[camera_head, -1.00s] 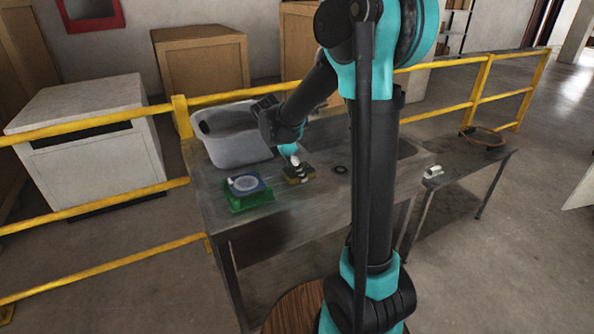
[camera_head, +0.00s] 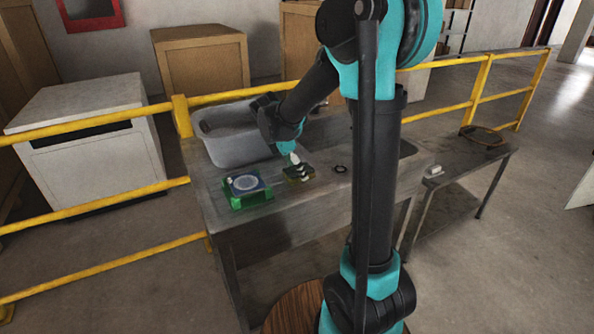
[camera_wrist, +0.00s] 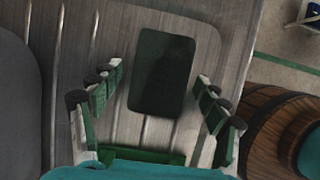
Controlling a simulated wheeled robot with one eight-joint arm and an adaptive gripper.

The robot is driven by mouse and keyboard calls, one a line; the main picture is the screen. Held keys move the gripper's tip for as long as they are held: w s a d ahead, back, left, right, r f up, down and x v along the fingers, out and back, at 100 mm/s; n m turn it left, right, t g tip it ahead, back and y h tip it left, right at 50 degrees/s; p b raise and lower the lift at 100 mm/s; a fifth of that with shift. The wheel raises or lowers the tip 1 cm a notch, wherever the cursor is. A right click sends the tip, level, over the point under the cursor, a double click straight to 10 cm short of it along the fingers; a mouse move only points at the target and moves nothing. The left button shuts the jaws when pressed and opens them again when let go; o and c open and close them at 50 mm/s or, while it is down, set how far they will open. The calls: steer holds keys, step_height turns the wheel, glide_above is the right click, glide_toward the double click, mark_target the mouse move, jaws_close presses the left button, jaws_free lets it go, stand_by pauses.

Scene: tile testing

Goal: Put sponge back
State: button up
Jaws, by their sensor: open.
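The sponge (camera_head: 297,175) lies on the grey metal counter, with a dark top and a yellowish side in the head view. In the wrist view its dark green top (camera_wrist: 162,72) shows as a rounded rectangle. My gripper (camera_head: 297,165) is directly over it. In the wrist view my gripper (camera_wrist: 155,92) is open, with fingers on the left and right sides of the sponge and gaps to it. I cannot tell whether the fingertips reach down beside it.
A green holder (camera_head: 250,199) with a pale round item stands left of the sponge. A grey tub (camera_head: 240,148) is behind. A dark ring (camera_head: 340,169) lies to the right. A yellow railing (camera_head: 80,212) runs behind the counter (camera_head: 300,215). A lower side table (camera_head: 470,168) is at right.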

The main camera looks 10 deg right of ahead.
steer(key=v, duration=1.1)
steer(key=s+d+f+m, duration=0.2)
steer(key=s+m, duration=0.1)
steer(key=s+d+f+m+y, duration=0.1)
steer(key=s+d+f+m, duration=0.1)
steer(key=s+f+m, duration=0.1)
steer(key=s+d+f+m+y, duration=0.1)
steer(key=s+d+f+m, duration=0.1)
steer(key=s+f+m, duration=0.1)
steer(key=shift+s+d+f+m+t, duration=0.1)
steer(key=shift+s+d+m+t, duration=0.1)
steer(key=shift+m+t, duration=0.2)
steer(key=s+d+f+m+t+y, duration=0.2)
steer(key=s+f+m, duration=0.6)
steer(key=s+m, duration=0.3)
steer(key=shift+d+f+m, duration=0.2)
steer(key=shift+f+m, duration=0.2)
